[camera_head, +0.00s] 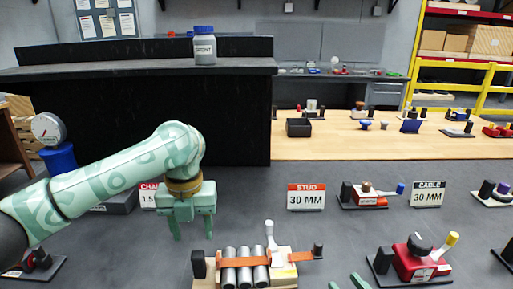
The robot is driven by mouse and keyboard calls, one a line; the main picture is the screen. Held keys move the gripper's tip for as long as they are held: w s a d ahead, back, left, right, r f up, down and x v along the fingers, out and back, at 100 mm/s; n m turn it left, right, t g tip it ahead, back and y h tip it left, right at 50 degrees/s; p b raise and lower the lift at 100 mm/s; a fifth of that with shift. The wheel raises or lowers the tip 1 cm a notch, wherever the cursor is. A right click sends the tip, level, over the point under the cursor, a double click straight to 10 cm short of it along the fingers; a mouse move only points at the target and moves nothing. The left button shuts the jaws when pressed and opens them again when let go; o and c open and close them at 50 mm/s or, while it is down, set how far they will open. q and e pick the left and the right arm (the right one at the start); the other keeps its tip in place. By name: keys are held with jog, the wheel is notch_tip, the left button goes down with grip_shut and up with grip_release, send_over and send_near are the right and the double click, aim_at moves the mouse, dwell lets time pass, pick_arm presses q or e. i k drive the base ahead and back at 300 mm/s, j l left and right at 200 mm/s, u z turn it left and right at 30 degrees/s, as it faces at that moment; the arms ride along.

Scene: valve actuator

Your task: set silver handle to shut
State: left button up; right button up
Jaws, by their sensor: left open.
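A pale silver-white handle (270,236) with a rounded top stands nearly upright on a wooden block fixture (288,270) at the bottom centre. The fixture also carries several grey cylinders (246,261) under an orange strap, with black posts at both ends. My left gripper (192,228) is open and empty, pointing down over the table, left of the handle and apart from it. Two green fingertips of my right gripper (346,283) show at the bottom edge, right of the fixture, spaced apart with nothing seen between them. The rest of that gripper is out of frame.
A red clamp fixture (415,262) with a yellow-tipped lever stands at the right. A smaller fixture (368,197) stands behind it, near the STUD sign (306,197) and CABLE sign (428,194).

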aim_at(268, 224)
jog(key=k+l, duration=0.25)
jog(key=k, duration=0.2)
jog(key=k+l, duration=0.25)
jog(key=k, duration=0.25)
